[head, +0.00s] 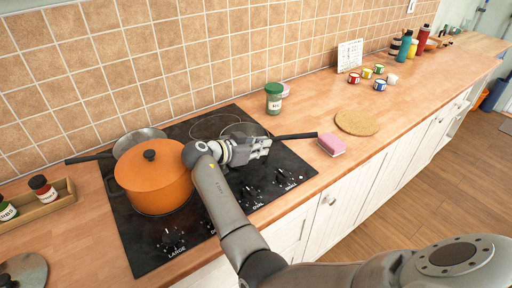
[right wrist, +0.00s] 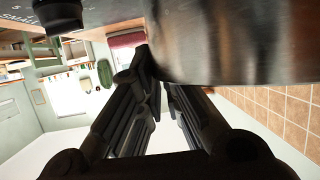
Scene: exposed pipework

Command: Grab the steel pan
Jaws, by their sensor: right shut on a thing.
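A steel pan sits on the right side of the black cooktop in the head view, its dark handle (head: 296,136) pointing right past the cooktop edge. Its body is largely hidden behind my right gripper (head: 262,148). In the right wrist view the pan's shiny curved wall (right wrist: 235,45) fills the upper right, and my right gripper (right wrist: 160,70) is closed at its edge. The exact contact point is hard to make out. A second steel pan (head: 135,141) stands at the back left, partly behind the orange pot. My left gripper is not in view.
The lidded orange pot (head: 150,185) stands just left of my right arm. A green-lidded jar (head: 274,98) is behind the gripper. A pink sponge (head: 331,146) lies near the handle's tip, with a round cork mat (head: 357,123) beyond.

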